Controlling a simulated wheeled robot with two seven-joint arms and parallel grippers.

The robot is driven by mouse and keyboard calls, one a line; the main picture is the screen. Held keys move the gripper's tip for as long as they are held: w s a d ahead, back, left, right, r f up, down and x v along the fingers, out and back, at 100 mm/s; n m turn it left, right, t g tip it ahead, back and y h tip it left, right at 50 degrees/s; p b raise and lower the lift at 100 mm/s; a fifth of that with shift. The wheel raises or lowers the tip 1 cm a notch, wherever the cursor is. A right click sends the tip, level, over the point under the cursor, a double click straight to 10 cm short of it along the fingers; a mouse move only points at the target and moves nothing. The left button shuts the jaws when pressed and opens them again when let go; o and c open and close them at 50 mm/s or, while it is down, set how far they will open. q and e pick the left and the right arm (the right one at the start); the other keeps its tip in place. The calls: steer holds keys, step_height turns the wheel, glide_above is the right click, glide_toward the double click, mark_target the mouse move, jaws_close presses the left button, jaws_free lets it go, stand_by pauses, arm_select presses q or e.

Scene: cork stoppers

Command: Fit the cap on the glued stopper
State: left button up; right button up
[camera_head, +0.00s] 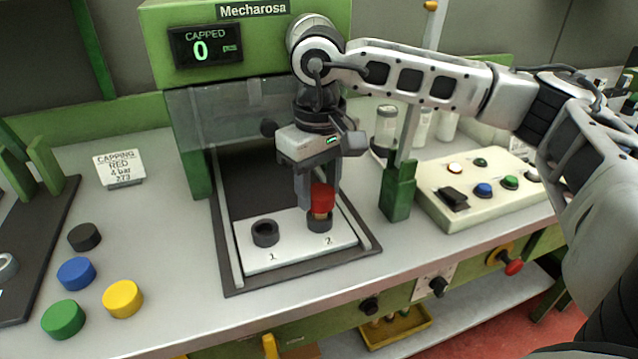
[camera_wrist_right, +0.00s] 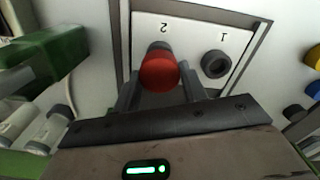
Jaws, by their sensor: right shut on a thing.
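The red cap (camera_head: 323,194) sits at the top of the cork stopper (camera_head: 320,212), which stands in the ring marked 2 (camera_head: 320,224) on the white plate. My right gripper (camera_head: 320,197) points down over that ring and is shut on the red cap. In the right wrist view the red cap (camera_wrist_right: 160,72) lies between the two fingers (camera_wrist_right: 160,92) and hides most of the stopper. Whether the cap is fully seated cannot be told. The ring marked 1 (camera_head: 265,234) is empty. My left gripper is not in view.
A sign (camera_head: 119,170) reads "CAPPING RED 4 bar". Black, blue (camera_head: 76,273), green (camera_head: 63,319) and yellow (camera_head: 123,299) caps lie at left. A green post (camera_head: 398,195) and button panel (camera_head: 480,190) stand right of the plate. The press display (camera_head: 206,46) shows CAPPED 0.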

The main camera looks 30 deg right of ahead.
mark_target(320, 191)
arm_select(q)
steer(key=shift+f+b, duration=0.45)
arm_select(e)
steer(key=shift+f, duration=0.5)
steer(key=o, duration=1)
steer(key=shift+r, duration=0.1)
arm_select(q)
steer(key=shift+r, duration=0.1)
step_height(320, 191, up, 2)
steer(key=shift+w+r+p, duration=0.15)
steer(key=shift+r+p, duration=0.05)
steer(key=shift+p, duration=1)
arm_select(e)
step_height(320, 191, up, 16)
steer(key=shift+f, duration=0.1)
steer(key=shift+s, duration=0.1)
